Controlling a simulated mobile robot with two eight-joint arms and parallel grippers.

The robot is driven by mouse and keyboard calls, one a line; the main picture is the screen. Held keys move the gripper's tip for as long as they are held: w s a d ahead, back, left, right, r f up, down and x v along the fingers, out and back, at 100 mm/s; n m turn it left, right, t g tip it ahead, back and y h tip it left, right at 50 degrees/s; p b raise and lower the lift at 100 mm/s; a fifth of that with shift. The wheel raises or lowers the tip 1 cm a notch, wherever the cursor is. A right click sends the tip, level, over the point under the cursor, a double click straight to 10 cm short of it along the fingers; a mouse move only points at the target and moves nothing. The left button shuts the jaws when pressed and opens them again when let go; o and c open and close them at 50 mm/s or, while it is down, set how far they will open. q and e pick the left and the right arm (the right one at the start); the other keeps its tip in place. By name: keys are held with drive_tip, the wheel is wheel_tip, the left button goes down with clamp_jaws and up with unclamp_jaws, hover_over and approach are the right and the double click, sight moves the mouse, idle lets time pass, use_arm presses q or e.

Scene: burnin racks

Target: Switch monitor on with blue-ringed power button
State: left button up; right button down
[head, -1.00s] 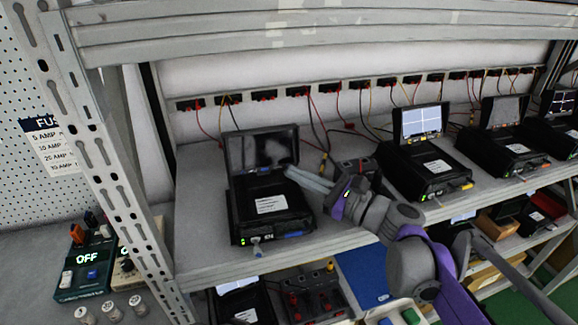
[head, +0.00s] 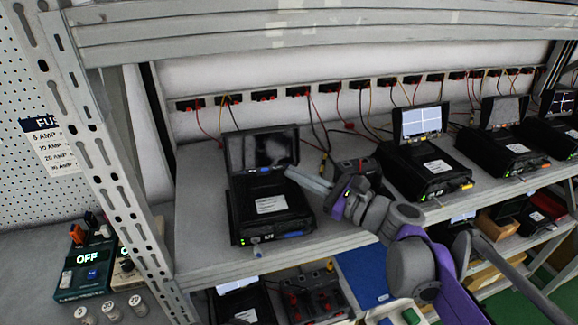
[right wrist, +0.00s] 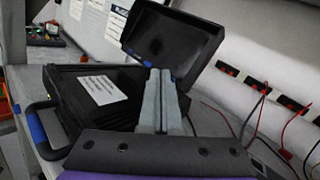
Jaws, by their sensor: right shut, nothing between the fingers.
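The monitor (head: 262,150) nearest the left is a dark, unlit screen standing on a black unit (head: 270,203) with a white label. It also shows in the right wrist view (right wrist: 172,40), with small blue marks (right wrist: 147,63) on its lower bezel. I cannot make out a blue ring clearly. My right gripper (head: 290,172) is shut and empty. Its fingertips are at the right end of the screen's lower edge in the head view. In the right wrist view the fingers (right wrist: 161,72) overlap the lower bezel between blue marks, hiding part of it. Contact cannot be told. My left gripper is not in view.
More units with lit screens (head: 421,121) stand to the right on the same shelf (head: 205,250). Red and black sockets with cables line the back wall. A metal upright (head: 105,170) stands at the left, and a beam crosses above.

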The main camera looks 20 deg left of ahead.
sight(306, 210)
drive_tip(key=shift+w+a+f, duration=0.1)
drive_tip(key=shift+w, duration=0.05)
idle(0.5)
drive_tip(key=shift+w+a, duration=0.1)
drive_tip(key=shift+w, duration=0.15)
drive_tip(key=shift+w+a+f, duration=0.1)
drive_tip(key=shift+w, duration=0.1)
idle(0.5)
drive_tip(key=shift+s, duration=0.2)
drive_tip(key=shift+s+d+r, duration=0.2)
drive_tip(key=shift+s+d, duration=0.1)
drive_tip(key=shift+s, duration=0.1)
drive_tip(key=shift+s+d+r+p, duration=0.25)
drive_tip(key=shift+s+d, duration=0.2)
drive_tip(key=shift+s, duration=0.3)
drive_tip(key=shift+s+d+r+p, duration=0.1)
drive_tip(key=shift+s+d+r, duration=0.15)
drive_tip(key=shift+s+d, duration=0.35)
drive_tip(key=shift+s+d+r+p, duration=0.2)
drive_tip(key=shift+s+d+r, duration=0.1)
drive_tip(key=shift+s, duration=0.55)
drive_tip(key=shift+s+d, duration=0.15)
drive_tip(key=shift+s, duration=0.1)
